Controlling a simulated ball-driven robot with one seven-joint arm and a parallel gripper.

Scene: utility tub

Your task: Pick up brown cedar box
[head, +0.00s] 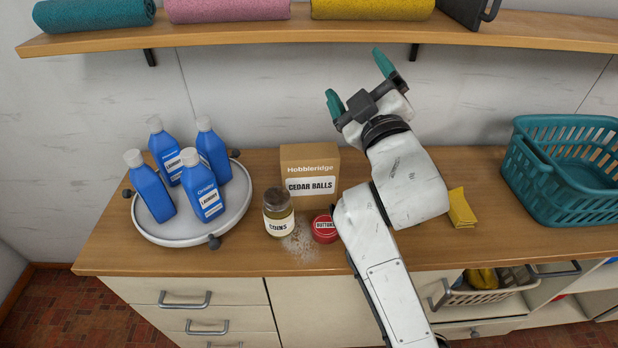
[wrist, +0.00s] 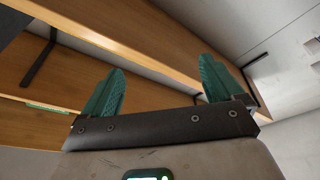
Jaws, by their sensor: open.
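The brown cedar box (head: 309,168) stands upright on the wooden counter against the back wall. It is labelled "Hobbleridge" and "Cedar Balls". A jar marked "Coins" and a red tin stand in front of it and slightly overlap its lower edge in the head view. My gripper (head: 359,77) is raised above and to the right of the box, below the shelf. Its teal fingers are spread apart with nothing between them. The wrist view shows the open fingers (wrist: 160,90) pointing towards the shelf; the box is not in that view.
The coins jar (head: 278,213) and red buttons tin (head: 325,229) stand close before the box, with spilled powder between. A round tray (head: 172,233) holds several blue bottles at left. A yellow cloth (head: 461,208) and teal basket (head: 565,170) are at right. A shelf (head: 250,33) hangs above.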

